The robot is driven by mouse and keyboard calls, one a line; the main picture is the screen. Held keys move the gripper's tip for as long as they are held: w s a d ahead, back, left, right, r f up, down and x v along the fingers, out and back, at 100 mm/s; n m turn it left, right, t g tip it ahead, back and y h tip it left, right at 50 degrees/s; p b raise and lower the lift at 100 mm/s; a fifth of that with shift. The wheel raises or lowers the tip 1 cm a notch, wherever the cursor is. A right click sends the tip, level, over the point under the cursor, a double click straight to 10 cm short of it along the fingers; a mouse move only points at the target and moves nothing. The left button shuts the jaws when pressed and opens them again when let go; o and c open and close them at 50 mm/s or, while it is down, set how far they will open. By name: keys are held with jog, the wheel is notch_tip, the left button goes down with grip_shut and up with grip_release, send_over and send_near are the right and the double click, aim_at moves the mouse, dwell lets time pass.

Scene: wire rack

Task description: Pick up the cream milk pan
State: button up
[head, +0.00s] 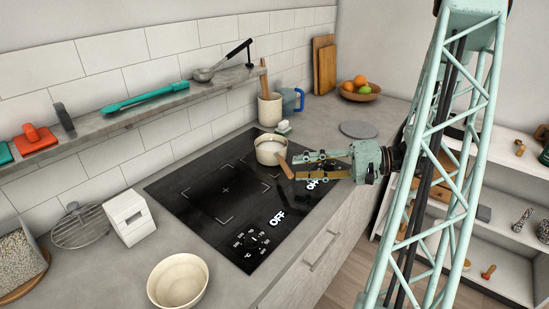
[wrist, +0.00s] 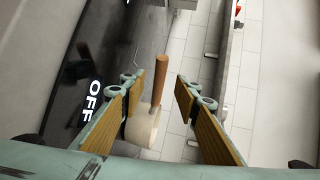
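The cream milk pan (head: 268,155) stands upright on the far right part of the black cooktop (head: 205,205). Its wooden handle (head: 286,167) points toward the front edge of the counter. My gripper (head: 299,168) is open, with its fingers level and pointing left toward the handle. In the wrist view the handle (wrist: 159,82) shows in the gap between the two wood-coloured fingers, with space on both sides. Part of the cream pan body (wrist: 145,130) shows below it, partly hidden by the left finger. I cannot tell whether a finger touches the handle.
A utensil crock (head: 269,110), a blue jug (head: 291,101) and a small white dish (head: 283,127) stand behind the pan. A grey round board (head: 358,129) lies right of them. A cream bowl (head: 178,281) is at the front left. A shelf (head: 150,105) runs along the wall.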

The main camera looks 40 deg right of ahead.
jog(key=shift+x, duration=1.5)
jog(key=shift+c, duration=0.2)
grip_shut()
